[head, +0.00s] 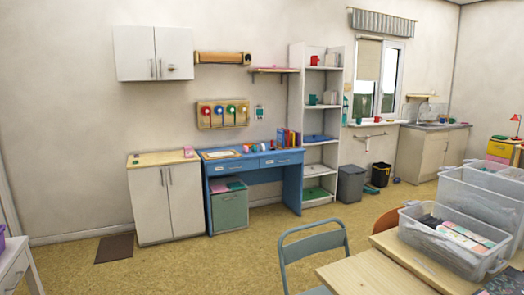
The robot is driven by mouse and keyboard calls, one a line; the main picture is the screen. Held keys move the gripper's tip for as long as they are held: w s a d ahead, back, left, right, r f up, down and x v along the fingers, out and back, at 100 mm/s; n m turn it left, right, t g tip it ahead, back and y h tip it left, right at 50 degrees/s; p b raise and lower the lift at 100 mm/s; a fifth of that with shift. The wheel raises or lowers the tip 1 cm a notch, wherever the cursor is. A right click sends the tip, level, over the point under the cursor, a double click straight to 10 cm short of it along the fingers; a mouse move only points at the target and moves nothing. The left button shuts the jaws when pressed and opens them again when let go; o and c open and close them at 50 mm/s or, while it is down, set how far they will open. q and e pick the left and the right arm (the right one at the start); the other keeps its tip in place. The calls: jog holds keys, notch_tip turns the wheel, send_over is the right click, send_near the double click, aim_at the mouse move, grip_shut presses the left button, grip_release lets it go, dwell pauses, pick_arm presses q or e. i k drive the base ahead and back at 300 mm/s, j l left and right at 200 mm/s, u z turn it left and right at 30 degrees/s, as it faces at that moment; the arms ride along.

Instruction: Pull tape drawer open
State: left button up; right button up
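A blue desk (297,186) stands against the far wall. Its front has a left drawer (229,168) and a right drawer (281,161), each with a small pull and both looking shut. No label is readable, so I cannot tell which one is the tape drawer. Several small colourful items lie on the desktop, too small to make out. Neither of my grippers is in view.
A white cabinet (168,203) stands left of the desk and an open shelf (320,165) right of it. A grey-green chair (313,250) and a wooden table (370,275) with clear bins (450,250) are nearer. Open floor (215,265) lies before the desk.

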aim_at(229, 162)
jog(key=i+j+u, duration=0.3)
jog(key=i, duration=0.2)
jog(key=i+u, duration=0.3)
jog(key=i, duration=0.25)
jog(key=i+u, duration=0.2)
jog(key=i, duration=2.05)
jog(key=l, duration=0.1)
